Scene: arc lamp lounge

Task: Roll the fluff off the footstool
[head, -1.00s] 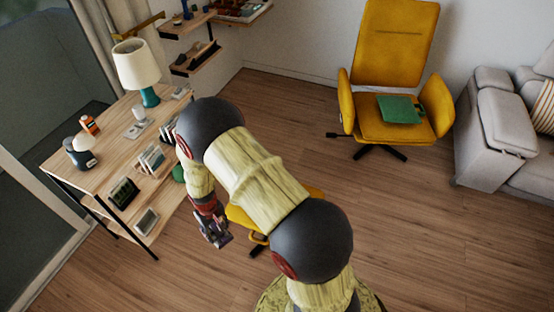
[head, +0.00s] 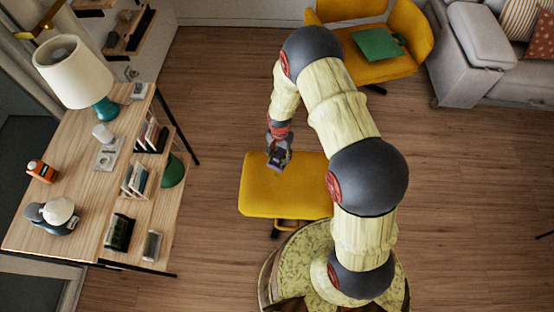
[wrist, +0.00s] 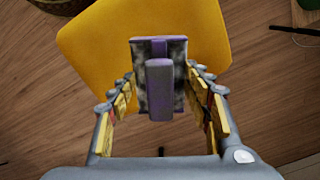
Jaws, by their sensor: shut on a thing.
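The yellow footstool (head: 262,198) stands on the floor just in front of my base in the head view; my arm hides part of its right side. It also shows in the wrist view (wrist: 90,50) as a yellow cushion. My gripper (head: 279,150) is over the far edge of the footstool in the head view. It is shut on a purple-and-grey lint roller (wrist: 160,88), which lies between the fingers in the wrist view. The roller seems to be above the cushion; I cannot tell whether it touches. I cannot make out any fluff on the visible cushion.
A wooden desk (head: 62,230) with a lamp (head: 75,72) and small items stands at left. A grey sofa (head: 481,38) is at far right.

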